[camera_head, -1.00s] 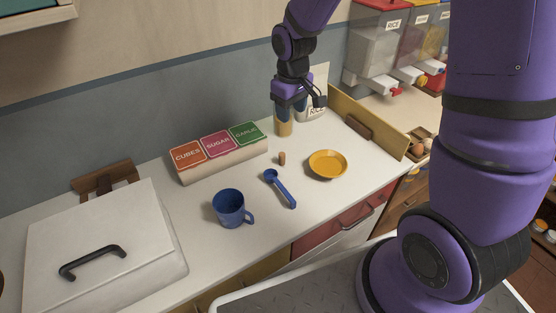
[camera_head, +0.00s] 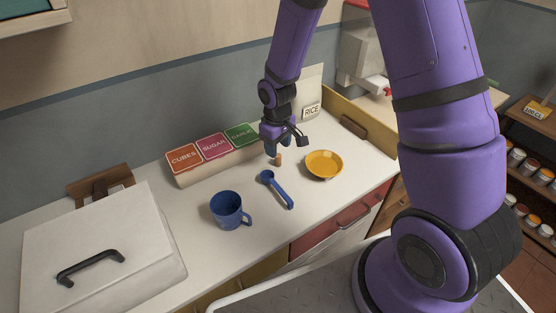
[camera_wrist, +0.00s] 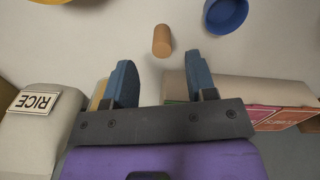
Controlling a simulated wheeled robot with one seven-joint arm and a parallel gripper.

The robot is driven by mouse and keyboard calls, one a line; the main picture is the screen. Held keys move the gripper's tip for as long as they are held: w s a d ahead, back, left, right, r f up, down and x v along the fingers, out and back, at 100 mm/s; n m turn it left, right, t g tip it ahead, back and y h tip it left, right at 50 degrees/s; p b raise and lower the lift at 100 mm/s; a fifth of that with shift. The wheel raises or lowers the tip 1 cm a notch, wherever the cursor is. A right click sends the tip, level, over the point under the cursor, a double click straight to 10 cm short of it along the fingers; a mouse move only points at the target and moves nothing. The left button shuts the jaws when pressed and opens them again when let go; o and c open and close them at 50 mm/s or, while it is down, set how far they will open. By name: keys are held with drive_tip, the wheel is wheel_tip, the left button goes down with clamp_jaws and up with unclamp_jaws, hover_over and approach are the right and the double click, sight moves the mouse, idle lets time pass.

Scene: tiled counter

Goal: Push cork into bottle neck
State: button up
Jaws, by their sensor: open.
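The cork (camera_head: 278,159) is a small brown cylinder standing on the white counter, near the blue spoon. In the wrist view the cork (camera_wrist: 162,41) is just beyond the fingertips, centred between the two blue fingers and not gripped. My gripper (camera_head: 277,149) is open and empty, low over the counter just behind the cork. In the wrist view my gripper (camera_wrist: 161,72) shows its fingers wide apart. A tan-yellow upright object, perhaps the bottle (camera_wrist: 97,95), is partly hidden behind the left finger. In the head view my gripper and arm hide it, and its neck is not visible.
Labelled boxes (camera_head: 213,147) stand behind and left of my gripper; a RICE bag (camera_head: 311,98) stands behind right. A yellow dish (camera_head: 324,164) is right of the cork; a blue spoon (camera_head: 278,189) and mug (camera_head: 228,209) are in front. A lidded white box (camera_head: 98,245) is at left.

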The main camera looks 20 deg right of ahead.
sight(278, 160)
drive_tip(key=shift+s+f, duration=0.1)
drive_tip(key=shift+f, duration=1.85)
clamp_jaws()
